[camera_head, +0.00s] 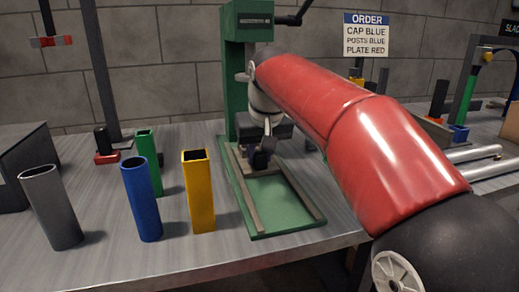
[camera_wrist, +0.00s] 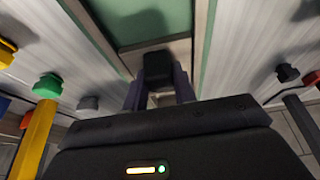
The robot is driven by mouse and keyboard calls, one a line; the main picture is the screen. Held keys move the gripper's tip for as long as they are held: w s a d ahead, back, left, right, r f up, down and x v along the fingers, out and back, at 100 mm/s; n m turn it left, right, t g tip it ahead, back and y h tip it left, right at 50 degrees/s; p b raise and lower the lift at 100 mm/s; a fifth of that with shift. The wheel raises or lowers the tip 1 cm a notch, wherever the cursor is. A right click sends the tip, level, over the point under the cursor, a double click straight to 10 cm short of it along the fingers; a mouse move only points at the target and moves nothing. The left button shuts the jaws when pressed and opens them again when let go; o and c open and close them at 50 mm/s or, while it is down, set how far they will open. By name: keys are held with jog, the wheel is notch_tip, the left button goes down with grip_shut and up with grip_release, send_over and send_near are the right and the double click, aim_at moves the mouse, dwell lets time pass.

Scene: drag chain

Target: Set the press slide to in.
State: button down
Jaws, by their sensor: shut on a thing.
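The green press (camera_head: 240,85) stands at the back middle of the table, with a black lever at its top. Its green base (camera_head: 275,190) runs forward between two tan rails. The slide sits toward the back of the rails, under the press head, mostly hidden by my gripper. In the wrist view the slide (camera_wrist: 180,50) shows as a pale crosspiece with a black knob (camera_wrist: 158,66). My gripper (camera_head: 262,148) is at the knob, its fingers (camera_wrist: 159,92) shut on either side of it. The front of the base is bare.
Grey (camera_head: 52,207), blue (camera_head: 142,200), yellow (camera_head: 199,190) and green (camera_head: 148,165) tubes stand left of the press. An order sign (camera_head: 366,35) hangs on the wall. Metal bars (camera_head: 480,160) lie at right, behind my red arm. The table's front edge is close to the base.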

jog(key=shift+w+r, duration=0.15)
jog(key=c, duration=1.1)
grip_release()
jog(key=p+v, duration=0.1)
jog(key=v, duration=0.6)
jog(key=shift+r, duration=0.25)
